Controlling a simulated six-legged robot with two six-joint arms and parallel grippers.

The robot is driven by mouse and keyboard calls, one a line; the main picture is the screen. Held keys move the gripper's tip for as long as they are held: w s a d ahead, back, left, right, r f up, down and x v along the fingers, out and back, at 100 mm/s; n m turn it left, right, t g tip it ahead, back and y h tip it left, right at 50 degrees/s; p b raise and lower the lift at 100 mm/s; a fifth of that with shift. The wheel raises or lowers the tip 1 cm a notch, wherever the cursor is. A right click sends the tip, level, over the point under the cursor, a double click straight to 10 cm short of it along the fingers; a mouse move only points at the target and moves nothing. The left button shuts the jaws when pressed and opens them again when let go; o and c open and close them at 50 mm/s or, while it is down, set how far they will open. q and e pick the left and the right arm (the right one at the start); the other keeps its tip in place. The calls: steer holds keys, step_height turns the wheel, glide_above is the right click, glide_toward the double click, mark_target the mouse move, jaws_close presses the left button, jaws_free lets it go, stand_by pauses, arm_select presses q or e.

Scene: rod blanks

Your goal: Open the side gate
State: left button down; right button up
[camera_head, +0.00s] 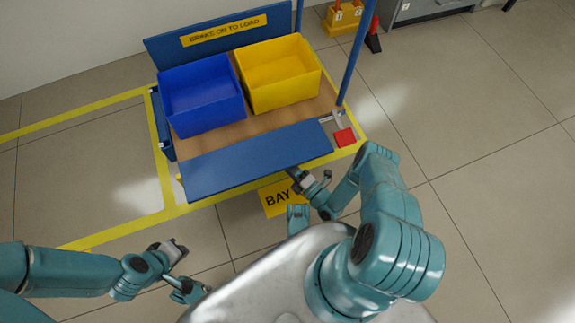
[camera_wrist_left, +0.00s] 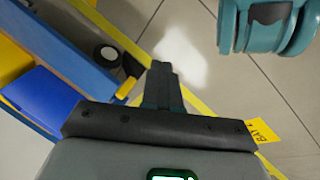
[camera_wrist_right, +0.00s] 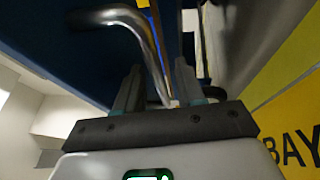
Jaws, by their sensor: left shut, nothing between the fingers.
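The blue side gate (camera_head: 255,155) is a long panel along the near side of the cart, and its dark blue face also fills the upper left of the right wrist view (camera_wrist_right: 50,45). A bent metal handle (camera_wrist_right: 145,30) hangs there, and its lower end comes down between my right fingers. My right gripper (camera_head: 296,176) is at the gate's near edge; in the right wrist view its fingers (camera_wrist_right: 158,82) stand apart with gaps beside the metal. Whether they touch it I cannot tell. My left gripper (camera_head: 183,248) is shut and empty above the floor, apart from the cart, as the left wrist view shows (camera_wrist_left: 161,68).
The cart deck (camera_head: 255,122) carries a blue bin (camera_head: 205,108) and a yellow bin (camera_head: 285,85). A blue post (camera_head: 357,50) and a red pad (camera_head: 345,137) are at its right. A yellow BAY sign (camera_head: 275,203) lies near my right gripper. Floor (camera_head: 470,110) to the right is clear.

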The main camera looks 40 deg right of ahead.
steer(key=shift+w, duration=0.1)
